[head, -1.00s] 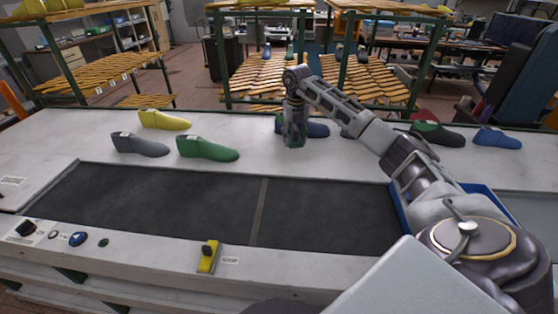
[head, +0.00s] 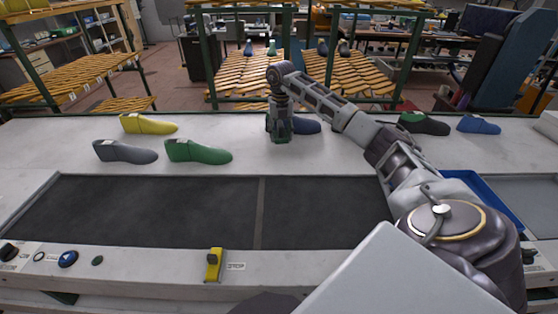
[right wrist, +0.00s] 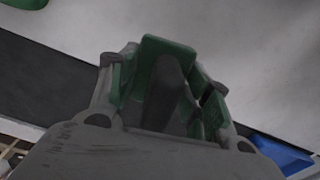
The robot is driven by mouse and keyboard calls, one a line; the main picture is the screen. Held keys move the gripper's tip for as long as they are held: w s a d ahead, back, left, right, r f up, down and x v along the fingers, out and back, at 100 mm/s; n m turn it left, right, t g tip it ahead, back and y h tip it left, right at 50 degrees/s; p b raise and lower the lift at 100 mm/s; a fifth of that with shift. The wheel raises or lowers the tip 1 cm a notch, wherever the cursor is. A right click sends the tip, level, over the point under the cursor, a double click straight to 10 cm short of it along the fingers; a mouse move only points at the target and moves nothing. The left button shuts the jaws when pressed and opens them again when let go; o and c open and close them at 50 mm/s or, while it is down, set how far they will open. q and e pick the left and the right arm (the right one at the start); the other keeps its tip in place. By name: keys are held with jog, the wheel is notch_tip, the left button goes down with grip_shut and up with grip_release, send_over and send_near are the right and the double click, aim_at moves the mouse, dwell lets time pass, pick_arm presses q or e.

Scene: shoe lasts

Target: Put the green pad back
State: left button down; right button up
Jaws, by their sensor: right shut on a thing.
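My left gripper is not in view.
Yellow (head: 148,124), grey (head: 126,152) and green (head: 199,152) lasts lie to the left. A dark last with a green top (head: 424,123) and another blue last (head: 479,124) lie to the right. A blue tray (head: 489,199) is partly behind my arm. The dark belt (head: 150,212) is clear.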

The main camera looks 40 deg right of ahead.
jog(key=shift+s+d+m, duration=0.1)
jog(key=shift+s+m, duration=0.1)
jog(key=shift+m, duration=0.7)
jog(key=shift+f, duration=0.1)
dwell(0.3)
send_over(281, 160)
jog(key=shift+d+f, duration=0.15)
jog(key=shift+f, duration=2.9)
jog(key=shift+f+p, duration=0.1)
jog(key=shift+p, duration=0.2)
jog(key=shift+f, duration=1.75)
jog(key=shift+f, duration=0.15)
jog(key=o, duration=1)
